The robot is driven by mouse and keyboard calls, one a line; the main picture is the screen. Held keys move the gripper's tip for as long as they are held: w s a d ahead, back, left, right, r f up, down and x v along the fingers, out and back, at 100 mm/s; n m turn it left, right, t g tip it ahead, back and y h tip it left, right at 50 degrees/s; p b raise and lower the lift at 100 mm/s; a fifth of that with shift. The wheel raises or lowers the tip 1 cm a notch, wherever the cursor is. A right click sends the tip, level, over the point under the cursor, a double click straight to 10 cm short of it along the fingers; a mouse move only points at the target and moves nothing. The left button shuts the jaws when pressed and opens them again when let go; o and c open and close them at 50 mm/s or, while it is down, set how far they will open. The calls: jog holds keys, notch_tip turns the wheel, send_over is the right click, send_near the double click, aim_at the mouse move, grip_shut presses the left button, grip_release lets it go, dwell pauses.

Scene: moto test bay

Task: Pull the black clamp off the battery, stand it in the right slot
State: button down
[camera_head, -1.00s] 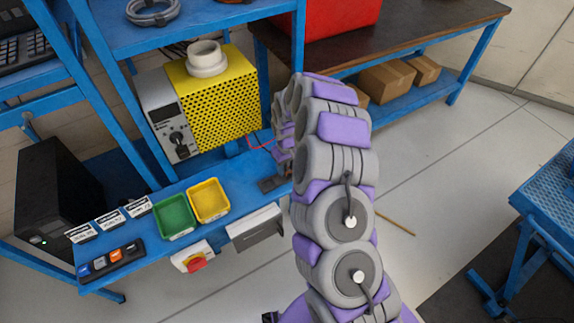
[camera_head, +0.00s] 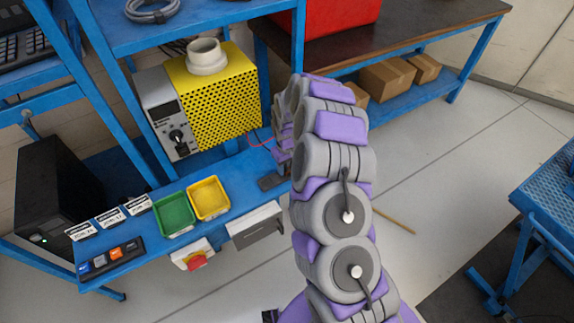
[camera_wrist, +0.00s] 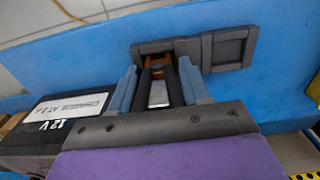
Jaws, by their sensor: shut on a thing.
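In the wrist view my gripper (camera_wrist: 158,70) has its two blue-grey fingers closed on the black clamp (camera_wrist: 145,92). The clamp has dark arms, a pale metal strip between them and copper-orange jaws pointing away from me. These jaws overlap the left opening of a dark two-slot holder (camera_wrist: 207,65); I cannot tell whether they are inside it. The right slot (camera_wrist: 228,52) looks empty. In the head view the holder (camera_head: 271,182) is partly visible, and my arm hides the gripper's fingers and clamp.
On the blue bench (camera_head: 150,240) are a green tray (camera_head: 174,215), a yellow tray (camera_head: 208,198) and a yellow-grey power unit (camera_head: 205,100). A red wire (camera_head: 261,142) runs towards my gripper. A red-knobbed switch (camera_head: 195,258) is on the bench's front edge.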

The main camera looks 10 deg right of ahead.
jog(key=shift+c, duration=2.3)
grip_release()
notch_tip(320, 180, up, 17)
jog(key=p, duration=0.3)
jog(key=shift+r, duration=0.1)
